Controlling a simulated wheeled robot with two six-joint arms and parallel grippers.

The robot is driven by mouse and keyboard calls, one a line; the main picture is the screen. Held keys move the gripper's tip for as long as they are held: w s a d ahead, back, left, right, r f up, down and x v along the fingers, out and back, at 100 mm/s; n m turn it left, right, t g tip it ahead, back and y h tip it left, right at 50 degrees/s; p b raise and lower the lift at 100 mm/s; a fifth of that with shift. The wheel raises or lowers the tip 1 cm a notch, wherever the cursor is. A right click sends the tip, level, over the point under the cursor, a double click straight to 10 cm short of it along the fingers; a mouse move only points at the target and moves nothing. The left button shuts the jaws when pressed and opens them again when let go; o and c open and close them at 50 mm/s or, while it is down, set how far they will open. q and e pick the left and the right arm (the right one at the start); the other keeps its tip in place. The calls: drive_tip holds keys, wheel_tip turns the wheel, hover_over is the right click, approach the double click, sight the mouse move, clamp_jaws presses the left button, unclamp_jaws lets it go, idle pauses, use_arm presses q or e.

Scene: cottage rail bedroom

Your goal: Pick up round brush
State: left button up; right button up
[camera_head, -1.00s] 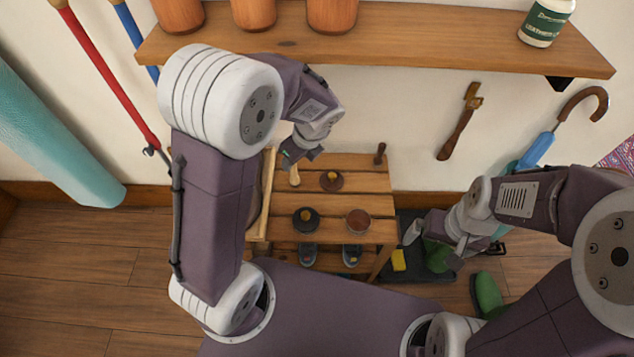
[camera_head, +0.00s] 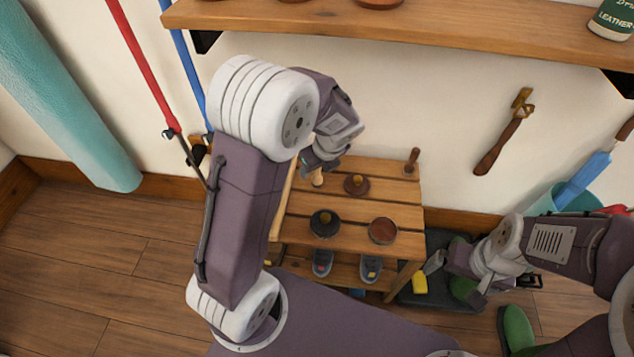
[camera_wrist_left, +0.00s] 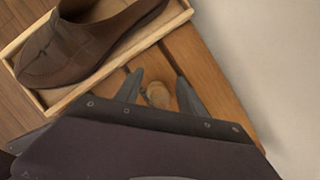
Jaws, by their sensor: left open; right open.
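A small light wooden knob or handle (camera_wrist_left: 157,95) stands on the slatted bench between the fingers of my left gripper (camera_wrist_left: 159,76). The gripper is open around it, and contact cannot be told. The same handle shows in the head view (camera_head: 317,178) just below my left gripper (camera_head: 312,165), whose fingers are mostly hidden there. Which piece is the round brush is unclear. My right gripper (camera_head: 456,281) is open and empty, right of the bench.
A brown shoe (camera_wrist_left: 85,42) lies in a shallow wooden tray (camera_wrist_left: 105,88) beside the left gripper. A reddish-brown round tin (camera_head: 383,231) and an upright dark handle (camera_head: 412,161) are on the bench. A wall shelf (camera_head: 420,30) spans above. Green boots (camera_head: 517,332) stand at right.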

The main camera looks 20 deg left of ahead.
use_arm(q)
clamp_jaws()
drive_tip(key=shift+r, duration=0.15)
drive_tip(key=shift+r+p, duration=0.35)
drive_tip(key=shift+p, duration=0.25)
drive_tip(key=r+p, duration=0.2)
drive_tip(key=r, duration=0.1)
drive_tip(key=r+p, duration=0.1)
drive_tip(key=shift+d+r+p, duration=0.25)
drive_tip(key=shift+p, duration=0.15)
drive_tip(key=d+r+p, duration=0.5)
drive_tip(key=d, duration=0.6)
drive_tip(key=shift+r, duration=0.3)
